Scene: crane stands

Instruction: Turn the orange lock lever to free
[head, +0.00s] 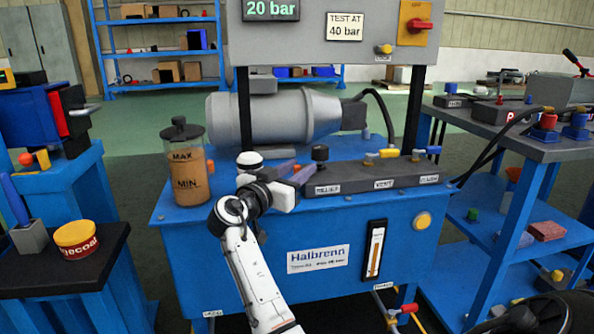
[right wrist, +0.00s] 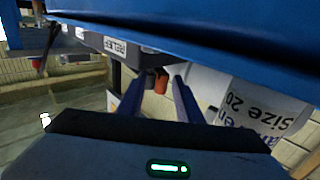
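The relief block (head: 350,180) is a dark manifold on the blue power unit, with a black knob (head: 320,153) at its left end above the RELIEF label. My right gripper (head: 298,172) is just left of that knob. In the head view its fingers largely hide what lies there. In the right wrist view a small orange piece (right wrist: 161,83), apparently the lock lever, shows between the two purple fingers (right wrist: 159,79), near their tips. The fingers stand apart; I see no contact with it. The RELIEF label appears upside down there. My left gripper is not in view.
An oil jar (head: 187,165) stands left of my right gripper, and a grey motor (head: 275,118) lies behind it. A yellow valve handle (head: 389,153) is farther right on the block. A gauge panel (head: 345,55) stands above. Side carts flank the unit.

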